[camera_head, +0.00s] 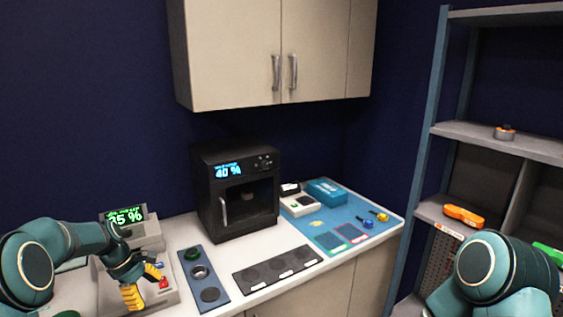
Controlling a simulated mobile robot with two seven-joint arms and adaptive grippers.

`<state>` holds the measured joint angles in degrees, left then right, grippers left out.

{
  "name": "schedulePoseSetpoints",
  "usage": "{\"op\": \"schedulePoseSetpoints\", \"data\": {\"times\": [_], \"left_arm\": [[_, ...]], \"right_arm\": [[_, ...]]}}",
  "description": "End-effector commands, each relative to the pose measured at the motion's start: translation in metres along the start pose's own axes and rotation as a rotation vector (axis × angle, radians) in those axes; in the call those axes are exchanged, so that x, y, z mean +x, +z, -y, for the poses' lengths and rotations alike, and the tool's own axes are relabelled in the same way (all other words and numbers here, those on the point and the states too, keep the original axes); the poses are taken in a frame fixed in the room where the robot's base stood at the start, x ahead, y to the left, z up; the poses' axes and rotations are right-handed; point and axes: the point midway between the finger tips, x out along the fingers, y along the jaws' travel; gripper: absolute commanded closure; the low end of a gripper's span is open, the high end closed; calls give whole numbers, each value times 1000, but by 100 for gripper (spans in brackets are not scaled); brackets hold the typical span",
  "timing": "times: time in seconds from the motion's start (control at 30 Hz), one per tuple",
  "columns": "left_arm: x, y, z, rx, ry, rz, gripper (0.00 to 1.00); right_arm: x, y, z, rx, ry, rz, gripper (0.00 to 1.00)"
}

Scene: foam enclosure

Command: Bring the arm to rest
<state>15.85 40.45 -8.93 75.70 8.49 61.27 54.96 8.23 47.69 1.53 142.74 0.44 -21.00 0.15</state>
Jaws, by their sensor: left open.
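My left arm comes in from the left, and its gripper (140,285) is over the grey device (168,296) at the left end of the counter. The gripper's yellow fingers are apart, and I see nothing held between them. A red part (163,283) of the device shows just right of the fingers; I cannot tell whether they touch it. My right arm shows at the lower right as green-and-white links, and its gripper is out of the picture.
A display (126,215) reading 35 % stands behind my left gripper. A black oven-like box (236,190) reading 40 % stands on the white counter (215,262). Blue (209,308) and black (245,287) strips and a blue mat (385,221) lie there. A shelf rack (431,130) stands right.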

Motion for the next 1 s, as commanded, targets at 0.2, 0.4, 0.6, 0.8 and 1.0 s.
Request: {"op": "schedulePoseSetpoints", "data": {"times": [0.2, 0.4, 0.6, 0.8, 1.0], "left_arm": [[132, 42, 38, 315, -7, -28, 32], [233, 99, 106, 679, 2, -58, 32], [288, 157, 187, 1030, 27, -77, 32], [300, 190, 238, 1239, 56, -88, 32], [300, 197, 248, 1290, 68, -95, 32]], "right_arm": [[18, 4, -7, 1, 3, 5, 100], [35, 8, -13, -1, 5, 9, 100], [48, 11, -18, -2, 7, 13, 100], [55, 12, -20, -3, 8, 15, 100], [56, 13, -20, -3, 8, 15, 100]]}}
